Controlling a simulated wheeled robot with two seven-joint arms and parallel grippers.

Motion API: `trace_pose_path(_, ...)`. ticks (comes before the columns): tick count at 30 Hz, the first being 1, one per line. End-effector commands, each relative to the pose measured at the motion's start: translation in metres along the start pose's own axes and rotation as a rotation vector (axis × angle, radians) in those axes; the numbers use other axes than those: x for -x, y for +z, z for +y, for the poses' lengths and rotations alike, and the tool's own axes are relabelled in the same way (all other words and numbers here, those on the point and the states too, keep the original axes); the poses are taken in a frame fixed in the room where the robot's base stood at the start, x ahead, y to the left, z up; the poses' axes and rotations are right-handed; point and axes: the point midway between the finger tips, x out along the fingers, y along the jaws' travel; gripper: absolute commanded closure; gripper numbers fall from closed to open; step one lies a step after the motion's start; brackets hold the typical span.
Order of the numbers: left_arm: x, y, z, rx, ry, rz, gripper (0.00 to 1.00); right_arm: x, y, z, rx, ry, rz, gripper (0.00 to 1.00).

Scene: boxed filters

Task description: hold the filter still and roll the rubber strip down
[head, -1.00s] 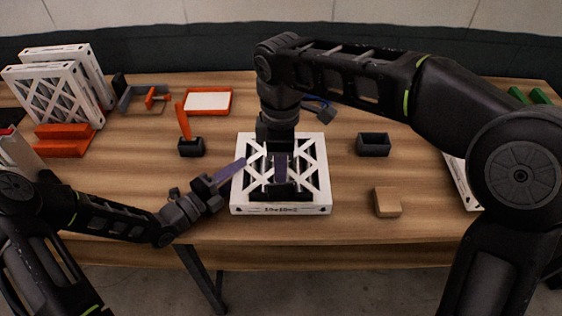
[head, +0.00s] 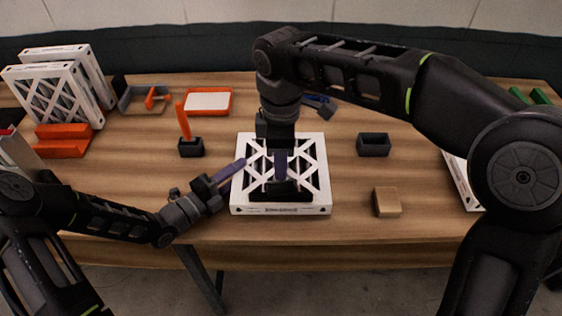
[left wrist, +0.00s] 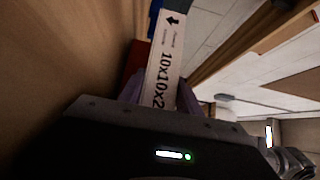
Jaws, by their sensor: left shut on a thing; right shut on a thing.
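The white-framed filter (head: 240,207) lies flat near the front middle of the table, its lattice facing up. My left gripper (head: 238,168) is shut on the filter's left edge. In the left wrist view its purple fingers sit either side of the white filter side (left wrist: 164,72) marked 10x10x2. My right gripper (head: 281,165) points down over the filter and is shut on a dark tool (head: 281,191) low over the front half of the frame. I cannot tell whether the tool touches the filter. The rubber strip cannot be made out.
A black holder (head: 191,148) with an orange upright stands left behind the filter. A black open box (head: 373,145) and a tan block (head: 387,202) lie to the right. An orange-rimmed tray (head: 208,101) and upright filters (head: 55,85) are further back left.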

Motion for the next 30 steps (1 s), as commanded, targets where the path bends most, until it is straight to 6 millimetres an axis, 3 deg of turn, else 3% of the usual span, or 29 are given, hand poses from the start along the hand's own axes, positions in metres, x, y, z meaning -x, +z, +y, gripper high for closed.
trace_pose_path(30, 0.0002, 0.0002, 0.0004, 0.000, 0.002, -0.001, 1.00, -0.0045, -0.0001, 0.0004, 0.000, 0.002, 0.001, 1.00)
